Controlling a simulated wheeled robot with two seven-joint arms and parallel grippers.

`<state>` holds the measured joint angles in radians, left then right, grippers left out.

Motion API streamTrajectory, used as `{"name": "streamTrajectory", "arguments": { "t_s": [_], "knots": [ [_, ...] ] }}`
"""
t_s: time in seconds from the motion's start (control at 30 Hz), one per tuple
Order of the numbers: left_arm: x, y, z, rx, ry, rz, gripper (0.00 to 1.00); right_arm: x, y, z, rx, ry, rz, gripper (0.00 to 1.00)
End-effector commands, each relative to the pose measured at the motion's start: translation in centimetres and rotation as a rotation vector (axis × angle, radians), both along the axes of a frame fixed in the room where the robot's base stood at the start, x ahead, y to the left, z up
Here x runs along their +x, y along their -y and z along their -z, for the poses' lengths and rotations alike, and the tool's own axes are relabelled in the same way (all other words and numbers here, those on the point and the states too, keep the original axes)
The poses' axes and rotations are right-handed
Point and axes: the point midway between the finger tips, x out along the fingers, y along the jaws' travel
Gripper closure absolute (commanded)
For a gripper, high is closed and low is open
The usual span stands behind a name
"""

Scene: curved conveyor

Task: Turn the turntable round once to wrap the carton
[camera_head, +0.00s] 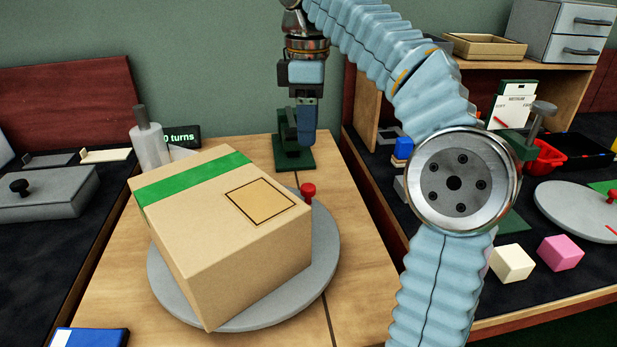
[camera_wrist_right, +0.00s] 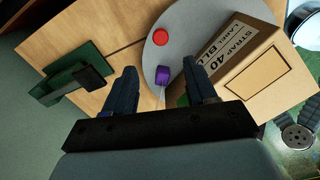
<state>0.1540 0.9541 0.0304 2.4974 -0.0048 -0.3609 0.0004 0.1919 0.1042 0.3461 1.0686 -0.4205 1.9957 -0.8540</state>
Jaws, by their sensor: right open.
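A brown carton (camera_head: 225,225) with a green band and a tan square sits on the round grey turntable (camera_head: 328,245). A red knob (camera_head: 308,190) stands on the turntable's rim behind the carton; it also shows in the right wrist view (camera_wrist_right: 161,37). My right gripper (camera_head: 305,135) is beyond the carton, above and apart from the knob. In the right wrist view its fingers (camera_wrist_right: 159,80) are open, with a small purple object (camera_wrist_right: 162,75) seen between them beside the carton. Whether they touch it I cannot tell. My left gripper is not in view.
A green stand (camera_head: 293,158) is close to my right gripper. A grey post (camera_head: 148,145) and a partly hidden turns display (camera_head: 183,136) stand behind the carton. A blue item (camera_head: 90,338) lies at the table's front left. Shelves and blocks fill the right bench.

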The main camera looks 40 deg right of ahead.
Motion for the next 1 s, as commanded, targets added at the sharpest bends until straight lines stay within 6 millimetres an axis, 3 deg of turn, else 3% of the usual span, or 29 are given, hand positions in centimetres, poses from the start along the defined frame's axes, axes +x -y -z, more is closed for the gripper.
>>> {"name": "streamTrajectory", "arguments": {
  "t_s": [0.07,0.3,0.5,0.7,0.97,1.0],
  "knots": [
    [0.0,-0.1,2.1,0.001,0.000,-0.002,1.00,0.0,0.0,2.4,-0.001,-0.002,0.001,0.44],
    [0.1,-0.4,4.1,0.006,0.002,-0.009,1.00,-0.1,0.1,7.8,-0.001,-0.003,0.002,0.44],
    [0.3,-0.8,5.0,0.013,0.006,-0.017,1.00,-0.1,0.0,11.0,0.001,-0.002,0.001,0.44],
    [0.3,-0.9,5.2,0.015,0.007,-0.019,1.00,0.0,0.0,12.3,0.001,-0.001,0.001,0.44],
    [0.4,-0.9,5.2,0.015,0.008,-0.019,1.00,0.0,0.0,12.3,0.001,0.000,0.000,0.44],
    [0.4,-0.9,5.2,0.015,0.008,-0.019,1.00,0.0,0.0,12.3,0.001,0.000,0.000,0.50]
  ]
}}
